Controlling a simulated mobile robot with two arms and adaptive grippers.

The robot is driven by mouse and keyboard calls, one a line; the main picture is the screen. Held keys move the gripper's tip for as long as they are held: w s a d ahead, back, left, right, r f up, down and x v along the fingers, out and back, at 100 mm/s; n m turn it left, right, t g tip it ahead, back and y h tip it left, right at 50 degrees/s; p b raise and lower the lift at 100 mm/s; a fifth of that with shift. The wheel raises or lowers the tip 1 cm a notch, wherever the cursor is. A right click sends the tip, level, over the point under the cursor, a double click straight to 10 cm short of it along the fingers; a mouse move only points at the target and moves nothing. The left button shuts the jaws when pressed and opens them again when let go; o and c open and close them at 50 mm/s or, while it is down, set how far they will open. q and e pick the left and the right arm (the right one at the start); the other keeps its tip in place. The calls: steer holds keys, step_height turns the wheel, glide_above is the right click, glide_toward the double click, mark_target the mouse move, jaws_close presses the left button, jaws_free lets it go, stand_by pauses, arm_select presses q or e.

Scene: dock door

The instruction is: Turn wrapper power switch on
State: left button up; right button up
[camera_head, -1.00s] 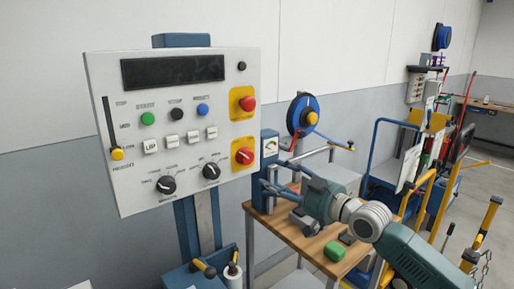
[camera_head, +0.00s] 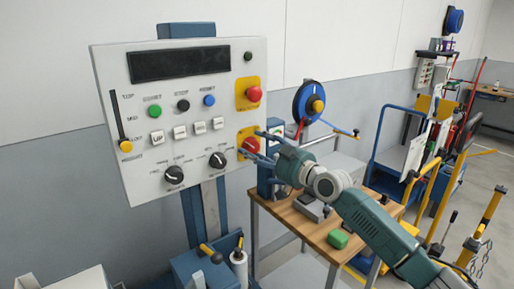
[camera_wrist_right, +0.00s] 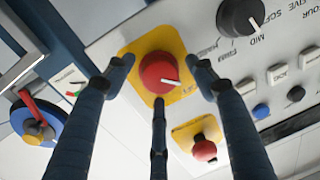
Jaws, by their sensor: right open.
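The wrapper control panel (camera_head: 215,125) is a white tilted box on a blue post. Its power switch, a red rotary knob (camera_head: 250,147) on a yellow plate, sits at the panel's lower right edge. In the right wrist view the red knob (camera_wrist_right: 160,74) shows a white pointer line, with the yellow plate (camera_wrist_right: 130,48) around it. My right gripper (camera_head: 262,144) is open, its fingers at the knob and partly covering it. In the wrist view its fingers (camera_wrist_right: 160,75) spread around the knob, with no clear contact. My left gripper is not in view.
A red mushroom button (camera_head: 254,94) sits above the knob on its own yellow plate. Black dials (camera_head: 217,160) are to the left. A blue cart stands farther right.

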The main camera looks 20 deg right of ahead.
steer(key=shift+c, duration=1.3)
steer(key=c, duration=0.9)
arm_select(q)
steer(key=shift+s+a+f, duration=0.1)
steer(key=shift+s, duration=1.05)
